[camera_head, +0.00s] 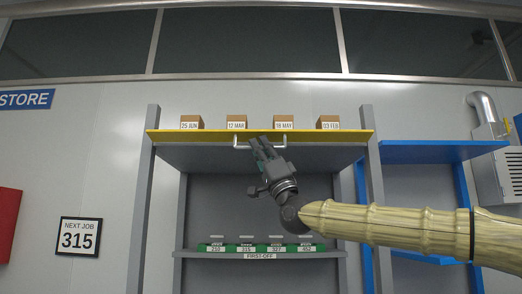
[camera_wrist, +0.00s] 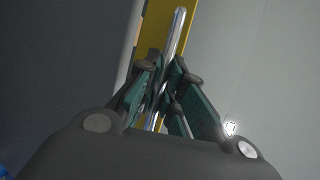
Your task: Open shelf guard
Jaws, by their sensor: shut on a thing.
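The shelf guard (camera_head: 200,136) is a long yellow bar across the front of the upper shelf, between the grey posts. A silvery handle (camera_head: 285,142) is fixed at its middle. The fingers hide part of the handle.
Several brown boxes with date labels, such as the 12 MAR box (camera_head: 236,122), stand on the upper shelf behind the guard. Several green labelled items (camera_head: 246,247) sit on the lower shelf (camera_head: 190,254). A blue rack (camera_head: 430,150) stands at the right. A sign (camera_head: 79,238) reads NEXT JOB 315.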

